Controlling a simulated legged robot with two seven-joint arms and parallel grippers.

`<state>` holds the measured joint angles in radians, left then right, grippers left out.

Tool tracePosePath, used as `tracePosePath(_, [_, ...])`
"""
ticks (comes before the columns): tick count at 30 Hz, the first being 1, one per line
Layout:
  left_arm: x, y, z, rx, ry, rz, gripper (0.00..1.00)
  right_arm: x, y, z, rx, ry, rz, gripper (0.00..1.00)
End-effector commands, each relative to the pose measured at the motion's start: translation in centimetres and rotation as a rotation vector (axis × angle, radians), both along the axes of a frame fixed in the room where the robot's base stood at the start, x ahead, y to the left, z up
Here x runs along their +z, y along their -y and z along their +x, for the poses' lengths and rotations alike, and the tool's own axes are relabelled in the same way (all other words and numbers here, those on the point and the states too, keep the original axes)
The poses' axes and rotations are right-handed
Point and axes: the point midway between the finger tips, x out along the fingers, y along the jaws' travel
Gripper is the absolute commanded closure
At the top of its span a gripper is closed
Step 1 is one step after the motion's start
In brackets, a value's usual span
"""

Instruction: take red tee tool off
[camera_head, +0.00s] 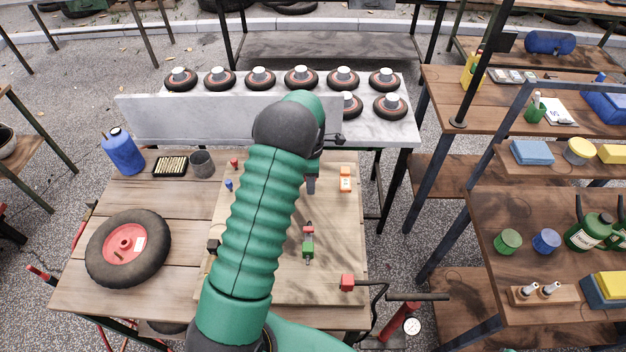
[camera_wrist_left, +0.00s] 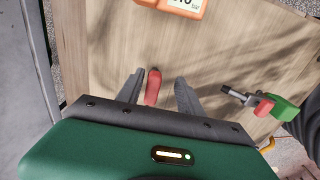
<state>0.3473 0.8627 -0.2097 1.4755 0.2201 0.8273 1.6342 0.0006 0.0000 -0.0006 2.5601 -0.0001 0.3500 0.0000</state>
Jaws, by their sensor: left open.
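My left gripper (camera_head: 311,185) is over the wooden board, mostly hidden behind its own arm in the head view. In the left wrist view my left gripper (camera_wrist_left: 158,92) is open, with one finger on each side of a slim red handle (camera_wrist_left: 153,84), which looks like the red tee tool. Its lower end is hidden by the gripper body, and I cannot tell whether the fingers touch it. In the head view this handle is hidden. A red and green fitting (camera_head: 307,241) lies on the board nearby and also shows in the wrist view (camera_wrist_left: 266,105). My right gripper is not in view.
An orange gauge (camera_head: 345,180) lies on the board (camera_head: 335,270). A wheel (camera_head: 128,248), a blue bottle (camera_head: 122,152) and a dark cup (camera_head: 202,164) are on the left. A grey panel (camera_head: 190,120) stands behind. A red block (camera_head: 347,283) is at the board's right front edge.

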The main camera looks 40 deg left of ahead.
Motion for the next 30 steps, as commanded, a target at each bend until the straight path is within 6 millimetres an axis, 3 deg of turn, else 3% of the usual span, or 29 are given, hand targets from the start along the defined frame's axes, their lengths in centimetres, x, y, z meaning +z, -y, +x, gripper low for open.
tracePosePath(3, [-1.7,-0.4,-0.1,0.003,-0.002,-0.001,0.56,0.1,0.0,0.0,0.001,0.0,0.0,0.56])
tracePosePath(10, [-1.7,0.0,0.0,0.002,0.001,0.003,0.56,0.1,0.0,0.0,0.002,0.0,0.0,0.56])
tracePosePath(20, [-1.7,0.1,0.0,0.001,0.0,0.003,1.0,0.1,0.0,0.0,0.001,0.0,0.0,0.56])
tracePosePath(30, [-1.8,-0.1,-0.1,0.001,-0.003,0.002,1.0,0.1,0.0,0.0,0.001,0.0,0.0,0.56])
